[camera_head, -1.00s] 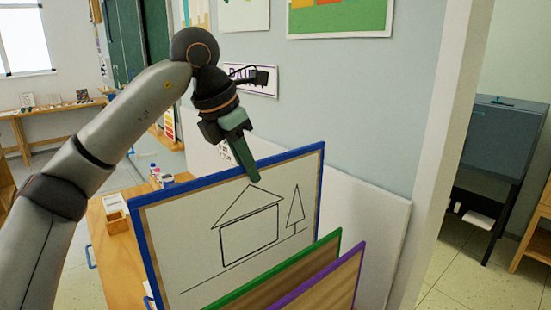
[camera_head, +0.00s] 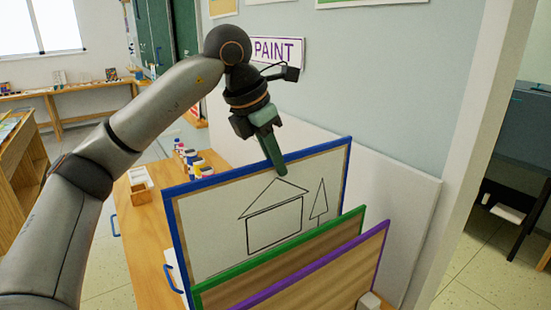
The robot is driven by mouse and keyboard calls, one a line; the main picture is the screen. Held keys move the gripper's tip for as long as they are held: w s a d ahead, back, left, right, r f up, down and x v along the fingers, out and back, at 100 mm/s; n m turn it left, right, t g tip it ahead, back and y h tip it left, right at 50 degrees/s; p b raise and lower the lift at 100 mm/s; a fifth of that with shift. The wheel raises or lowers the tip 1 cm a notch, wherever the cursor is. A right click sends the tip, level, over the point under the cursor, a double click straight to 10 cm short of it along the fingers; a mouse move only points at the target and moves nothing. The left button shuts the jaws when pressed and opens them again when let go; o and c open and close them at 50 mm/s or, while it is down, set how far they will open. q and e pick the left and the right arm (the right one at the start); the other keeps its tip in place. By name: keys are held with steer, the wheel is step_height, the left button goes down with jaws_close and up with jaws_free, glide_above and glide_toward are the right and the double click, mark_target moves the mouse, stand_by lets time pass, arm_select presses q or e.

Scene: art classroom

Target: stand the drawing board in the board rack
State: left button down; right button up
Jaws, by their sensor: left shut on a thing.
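The drawing board (camera_head: 220,218) has a blue frame and a white face with a house and a tree drawn on it. It is upright, a little tilted in the picture. My left gripper (camera_head: 279,168) is shut on its top edge, near the middle, from above. A green-framed board (camera_head: 290,265) and a purple-framed board (camera_head: 330,285) stand in front of it and hide its lower part. The board rack is mostly hidden; a small pale block (camera_head: 370,300) at the bottom may be part of it. I cannot see the drawing board's bottom edge. My right gripper is out of view.
A wooden cabinet top (camera_head: 145,225) lies behind and left, with a small wooden box (camera_head: 141,190) and several bottles (camera_head: 190,160). A white panel (camera_head: 410,215) leans on the wall behind the boards. A doorway opens at right.

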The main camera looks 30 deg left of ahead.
arm_select(q)
steer(key=b, duration=0.6)
glide_above(276, 222)
steer(key=shift+w+a+f, duration=0.1)
steer(key=shift+f, duration=1.65)
steer(key=shift+w+a+f, duration=0.1)
steer(key=shift+f, duration=1.6)
steer(key=shift+f+b, duration=0.6)
steer(key=shift+f, duration=0.3)
steer(key=shift+f+b, duration=0.5)
steer(key=shift+f, duration=0.2)
steer(key=shift+f+b, duration=0.45)
steer(key=shift+f, duration=0.15)
steer(key=shift+f+b, duration=0.6)
steer(key=shift+f, duration=0.3)
steer(key=shift+f+b, duration=0.35)
steer(key=shift+f, duration=0.1)
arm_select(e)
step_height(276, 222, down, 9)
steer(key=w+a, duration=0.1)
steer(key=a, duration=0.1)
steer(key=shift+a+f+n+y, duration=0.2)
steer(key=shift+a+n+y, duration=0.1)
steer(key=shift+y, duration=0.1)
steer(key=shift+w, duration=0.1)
